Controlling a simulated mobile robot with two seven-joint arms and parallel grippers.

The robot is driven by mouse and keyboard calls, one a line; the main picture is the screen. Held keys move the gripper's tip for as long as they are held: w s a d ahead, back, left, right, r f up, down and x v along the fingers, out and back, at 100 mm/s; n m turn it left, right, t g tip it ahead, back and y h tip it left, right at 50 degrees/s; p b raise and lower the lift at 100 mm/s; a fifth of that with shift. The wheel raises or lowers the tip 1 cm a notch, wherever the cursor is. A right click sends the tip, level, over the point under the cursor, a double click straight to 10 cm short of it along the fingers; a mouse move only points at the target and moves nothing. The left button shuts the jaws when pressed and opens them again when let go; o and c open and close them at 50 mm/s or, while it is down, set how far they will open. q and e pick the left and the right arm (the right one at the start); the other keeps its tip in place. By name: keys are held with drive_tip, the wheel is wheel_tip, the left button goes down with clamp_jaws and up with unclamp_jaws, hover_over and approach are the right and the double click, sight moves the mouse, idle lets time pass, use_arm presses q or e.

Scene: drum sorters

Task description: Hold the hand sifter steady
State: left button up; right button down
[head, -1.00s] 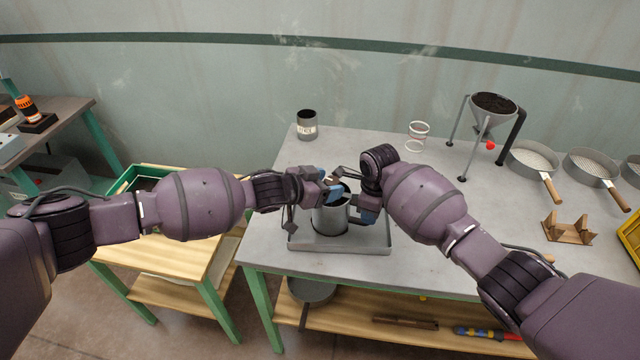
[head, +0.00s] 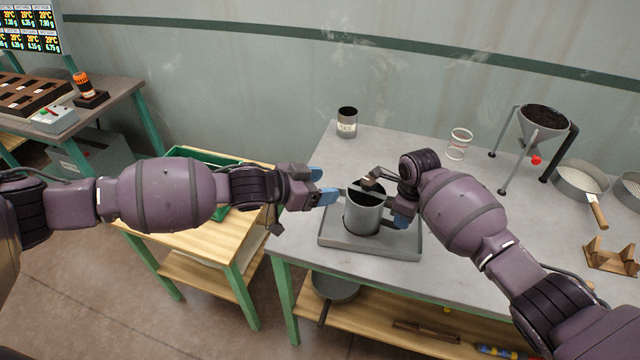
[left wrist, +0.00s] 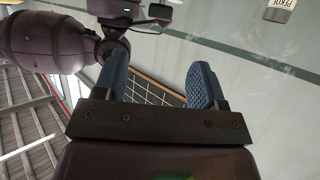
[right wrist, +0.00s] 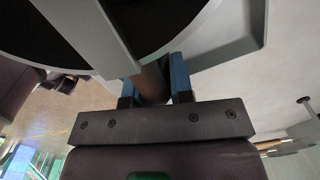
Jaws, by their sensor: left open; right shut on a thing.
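The hand sifter (head: 364,216), a grey metal cup with dark material inside and a bar across its top, stands upright at a shallow grey tray (head: 334,242); whether its base touches the tray is hard to tell. My right gripper (head: 404,210) is at its right side. In the right wrist view, my right gripper (right wrist: 154,80) is shut on a brown handle (right wrist: 150,82) beside the sifter's wall (right wrist: 115,45). My left gripper (head: 326,185) is open and empty, left of the sifter's rim and apart from it. Its spread blue fingers show in the left wrist view (left wrist: 158,85).
A labelled can (head: 347,124), a white ring stand (head: 459,145) and a funnel of dark material (head: 540,125) stand at the back. Pans (head: 580,180) and a wooden cradle (head: 610,258) are at right. A wooden cart (head: 190,243) with a green bin stands left.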

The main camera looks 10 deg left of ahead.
sight(363, 183)
idle(0.5)
use_arm(q)
drive_tip(key=x, duration=1.2)
drive_tip(key=shift+a, duration=0.1)
drive_tip(key=c, duration=0.9)
